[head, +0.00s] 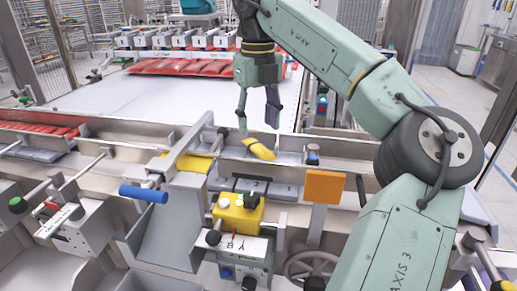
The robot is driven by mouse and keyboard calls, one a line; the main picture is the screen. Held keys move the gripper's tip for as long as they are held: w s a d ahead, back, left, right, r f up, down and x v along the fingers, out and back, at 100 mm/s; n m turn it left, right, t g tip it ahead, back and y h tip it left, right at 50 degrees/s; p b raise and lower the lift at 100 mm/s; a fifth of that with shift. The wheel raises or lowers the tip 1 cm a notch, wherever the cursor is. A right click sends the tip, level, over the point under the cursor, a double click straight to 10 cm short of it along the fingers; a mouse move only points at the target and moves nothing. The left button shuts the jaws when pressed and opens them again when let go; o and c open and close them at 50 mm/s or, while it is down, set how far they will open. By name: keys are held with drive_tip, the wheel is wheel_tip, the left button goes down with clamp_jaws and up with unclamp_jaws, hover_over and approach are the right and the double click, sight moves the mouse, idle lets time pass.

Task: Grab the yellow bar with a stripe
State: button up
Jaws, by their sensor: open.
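A short yellow bar (259,148) lies at a slant in the metal channel near the middle of the head view. A darker line seems to run across it, but it is too small to tell clearly. My gripper (257,119) points down above the bar. Its two fingers are spread apart with nothing between them. The fingertips appear a little above the bar and apart from it. The bar's underside is hidden.
A flat yellow piece (190,163) lies to the left by a metal bracket. A yellow block with knobs (238,213) and an orange plate (324,187) stand in front. Metal rails border the channel. A wide white table (190,100) behind is largely clear, with red packs (180,67) at its back.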

sight(258, 146)
drive_tip(key=f, duration=0.2)
drive_tip(key=f+p, duration=0.1)
drive_tip(key=f, duration=0.2)
drive_tip(key=shift+w+f, duration=0.2)
drive_tip(key=shift+f, duration=0.1)
drive_tip(key=shift+c, duration=0.4)
drive_tip(key=c, duration=1.1)
